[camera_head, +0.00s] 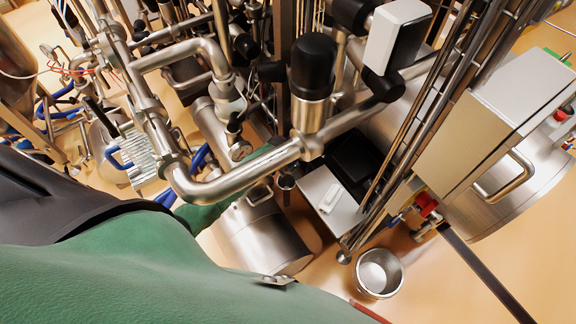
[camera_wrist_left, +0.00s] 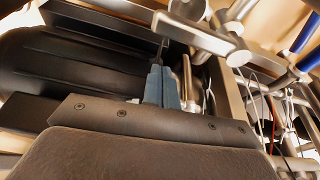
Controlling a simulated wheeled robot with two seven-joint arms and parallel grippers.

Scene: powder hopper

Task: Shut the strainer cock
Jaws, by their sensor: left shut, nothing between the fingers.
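My left gripper (camera_wrist_left: 162,84) shows in the wrist view as two blue-grey fingers pressed together, shut and empty. A slim shiny metal handle-like part (camera_wrist_left: 187,78) stands just right of the fingers; I cannot tell whether it is the strainer cock or whether they touch. In the head view no strainer cock can be made out for certain among the pipes. My green arm passes behind the large bent steel pipe (camera_head: 225,187), and my left gripper is hidden there. My right gripper is not in view.
In the head view a black-capped valve (camera_head: 313,75) rises from the pipe. A grey box with a handle (camera_head: 500,125) stands at right. A steel pot (camera_head: 378,272) sits on the tan floor. In the wrist view steel pipes (camera_wrist_left: 205,36) crowd the fingers.

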